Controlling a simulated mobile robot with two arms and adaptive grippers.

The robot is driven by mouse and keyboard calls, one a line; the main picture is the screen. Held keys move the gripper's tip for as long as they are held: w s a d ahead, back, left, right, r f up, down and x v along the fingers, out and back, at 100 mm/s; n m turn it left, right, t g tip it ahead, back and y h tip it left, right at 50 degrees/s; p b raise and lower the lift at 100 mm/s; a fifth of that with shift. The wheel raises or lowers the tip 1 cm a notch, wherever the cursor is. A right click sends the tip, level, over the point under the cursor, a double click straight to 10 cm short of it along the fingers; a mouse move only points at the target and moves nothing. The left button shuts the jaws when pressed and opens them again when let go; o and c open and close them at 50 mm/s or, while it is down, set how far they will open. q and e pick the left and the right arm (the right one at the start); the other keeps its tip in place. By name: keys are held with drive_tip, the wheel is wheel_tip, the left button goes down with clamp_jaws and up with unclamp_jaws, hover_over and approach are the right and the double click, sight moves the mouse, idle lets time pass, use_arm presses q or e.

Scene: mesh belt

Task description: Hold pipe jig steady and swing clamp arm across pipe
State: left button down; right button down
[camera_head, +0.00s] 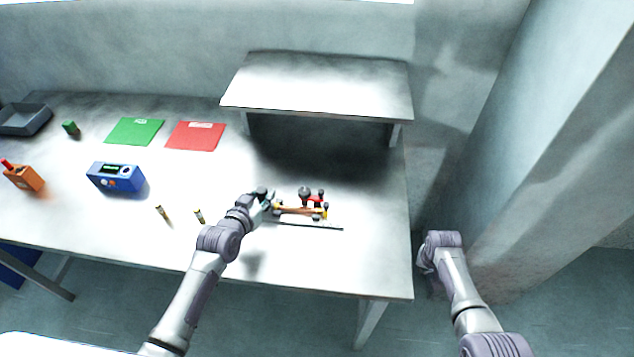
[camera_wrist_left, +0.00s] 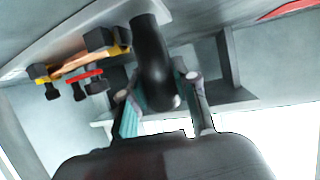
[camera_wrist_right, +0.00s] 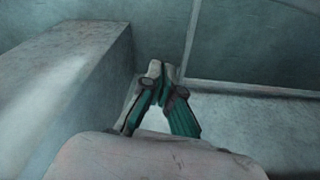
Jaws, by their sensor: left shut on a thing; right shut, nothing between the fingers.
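The pipe jig (camera_head: 303,211) stands on the table near its right front, with a copper-coloured pipe, yellow and black supports and a red clamp arm (camera_head: 315,198). In the left wrist view the copper pipe (camera_wrist_left: 78,64) and the red clamp arm (camera_wrist_left: 84,77) show at upper left. My left gripper (camera_head: 268,197) is at the jig's left end. In its wrist view the fingers (camera_wrist_left: 160,102) are shut on a dark cylindrical part (camera_wrist_left: 150,55). My right gripper (camera_wrist_right: 160,75) is shut and empty, off the table's right side. Whether the clamp arm lies across the pipe cannot be told.
A raised shelf (camera_head: 320,85) stands behind the jig. A thin dark rod (camera_head: 315,226) lies in front of it. Two small cylinders (camera_head: 199,215), a blue device (camera_head: 116,177), an orange block (camera_head: 24,177), green (camera_head: 134,131) and red (camera_head: 195,136) sheets and a grey tray (camera_head: 25,119) lie leftward.

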drive_tip(key=w+r+m, duration=0.2)
drive_tip(key=w+r, duration=0.9)
drive_tip(key=r, duration=0.4)
drive_tip(key=a+r+n+y, duration=0.1)
drive_tip(key=a+r+n, duration=0.3)
drive_tip(key=a, duration=0.6)
drive_tip(key=a+r+n+y, duration=0.1)
drive_tip(key=a+r+n, duration=0.3)
drive_tip(key=a+r, duration=0.3)
drive_tip(key=a+r+n+t+y, duration=0.1)
drive_tip(key=a+r+n, duration=0.3)
drive_tip(key=a, duration=1.1)
drive_tip(key=shift+w+a+r, duration=0.15)
drive_tip(key=shift+r, duration=0.7)
drive_tip(key=shift+f, duration=0.1)
drive_tip(key=x, duration=0.9)
drive_tip(key=shift+w+a, duration=0.1)
drive_tip(key=shift+w+f, duration=0.1)
drive_tip(key=shift+f, duration=0.35)
drive_tip(key=shift+s+d, duration=0.55)
drive_tip(key=shift+s, duration=0.3)
drive_tip(key=shift+s+d, duration=0.6)
drive_tip(key=shift+s, duration=0.2)
